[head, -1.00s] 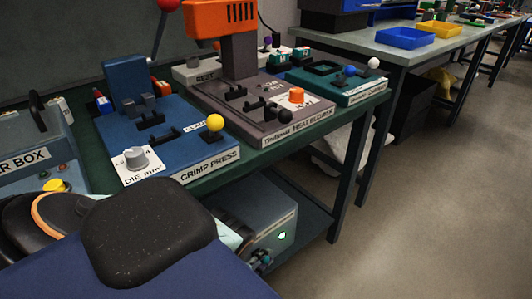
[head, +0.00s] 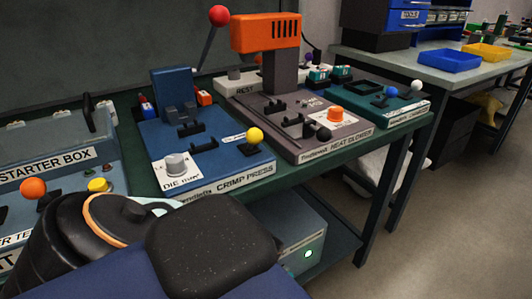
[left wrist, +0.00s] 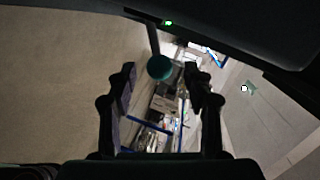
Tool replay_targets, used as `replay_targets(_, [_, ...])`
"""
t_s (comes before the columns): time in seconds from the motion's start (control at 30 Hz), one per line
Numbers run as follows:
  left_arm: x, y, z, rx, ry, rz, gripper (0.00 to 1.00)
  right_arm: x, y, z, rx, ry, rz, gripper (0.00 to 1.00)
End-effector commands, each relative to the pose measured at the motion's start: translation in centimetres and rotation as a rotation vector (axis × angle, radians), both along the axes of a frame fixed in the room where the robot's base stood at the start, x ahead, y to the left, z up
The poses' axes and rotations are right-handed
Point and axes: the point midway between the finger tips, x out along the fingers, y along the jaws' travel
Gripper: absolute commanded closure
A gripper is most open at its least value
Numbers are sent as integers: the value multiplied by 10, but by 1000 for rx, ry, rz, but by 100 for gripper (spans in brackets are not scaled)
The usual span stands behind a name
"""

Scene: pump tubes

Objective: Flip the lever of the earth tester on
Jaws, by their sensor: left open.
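A teal round thing (left wrist: 160,67) appears beyond the fingertips. My right gripper is in no view.
Floor is clear at the far right.

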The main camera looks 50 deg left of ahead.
Motion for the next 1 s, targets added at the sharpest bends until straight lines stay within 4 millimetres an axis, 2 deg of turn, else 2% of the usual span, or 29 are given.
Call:
replay_targets(0.03, [-12,0,2,0,5,3,48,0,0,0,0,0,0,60])
replay_targets(0.2, [-45,-2,10,-1,5,2,48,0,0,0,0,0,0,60])
replay_targets(0.4, [-72,-4,18,0,2,0,48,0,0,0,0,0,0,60])
replay_targets(0.6, [-82,-5,21,0,0,0,48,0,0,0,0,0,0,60])
replay_targets(1.0, [-82,-5,21,0,1,0,48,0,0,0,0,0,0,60])
